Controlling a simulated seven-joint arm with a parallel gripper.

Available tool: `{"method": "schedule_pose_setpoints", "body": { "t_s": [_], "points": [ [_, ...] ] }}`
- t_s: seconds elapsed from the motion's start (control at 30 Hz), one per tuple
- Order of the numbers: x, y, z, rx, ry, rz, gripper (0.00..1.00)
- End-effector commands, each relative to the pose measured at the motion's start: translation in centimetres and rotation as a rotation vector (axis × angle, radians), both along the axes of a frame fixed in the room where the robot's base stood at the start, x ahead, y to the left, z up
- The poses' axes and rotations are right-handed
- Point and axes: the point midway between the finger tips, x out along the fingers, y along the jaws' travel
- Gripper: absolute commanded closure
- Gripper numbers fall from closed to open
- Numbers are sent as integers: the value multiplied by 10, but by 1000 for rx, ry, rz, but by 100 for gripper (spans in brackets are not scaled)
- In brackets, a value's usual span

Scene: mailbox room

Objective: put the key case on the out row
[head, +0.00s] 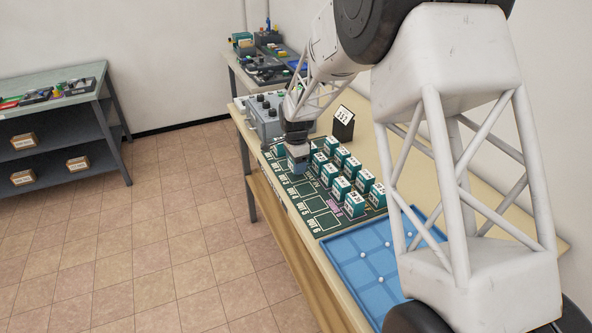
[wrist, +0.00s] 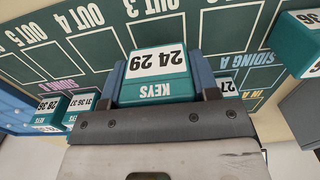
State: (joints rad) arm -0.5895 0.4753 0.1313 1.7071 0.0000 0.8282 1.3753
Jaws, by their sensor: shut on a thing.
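My gripper (head: 297,158) is shut on a teal key case (wrist: 155,88) with a white number label and the word KEYS. The case sits between the blue fingers in the wrist view; in the head view the gripper mostly hides it. It is at the dark green board's left part, close to the out row (head: 314,204), whose outlined spaces run along the board's left edge. In the wrist view the OUT 2 to OUT 5 markings (wrist: 85,17) lie beyond the case. I cannot tell whether the case touches the board.
Several other teal cases (head: 340,188) stand in rows right of the gripper. A blue tray (head: 372,262) with small white balls lies at the near end. A grey control box (head: 266,117) and a black number stand (head: 343,124) stand behind. Nearer out spaces look empty.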

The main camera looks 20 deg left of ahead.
Motion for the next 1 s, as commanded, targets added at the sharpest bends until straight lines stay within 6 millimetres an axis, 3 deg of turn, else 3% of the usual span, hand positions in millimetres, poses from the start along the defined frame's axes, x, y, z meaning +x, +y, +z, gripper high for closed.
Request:
{"method": "schedule_pose_setpoints", "body": {
  "t_s": [0.23, 0.73, 0.77, 0.9, 1.0],
  "points": [
    [0, 0, -25, -1, 1, 0, 70],
    [0, 0, -30, 0, 0, 0, 70],
    [0, 0, -30, 0, 0, 0, 43],
    [0, 0, -30, 0, 0, 0, 22],
    [0, 0, -30, 0, 0, 0, 19]
  ]
}}
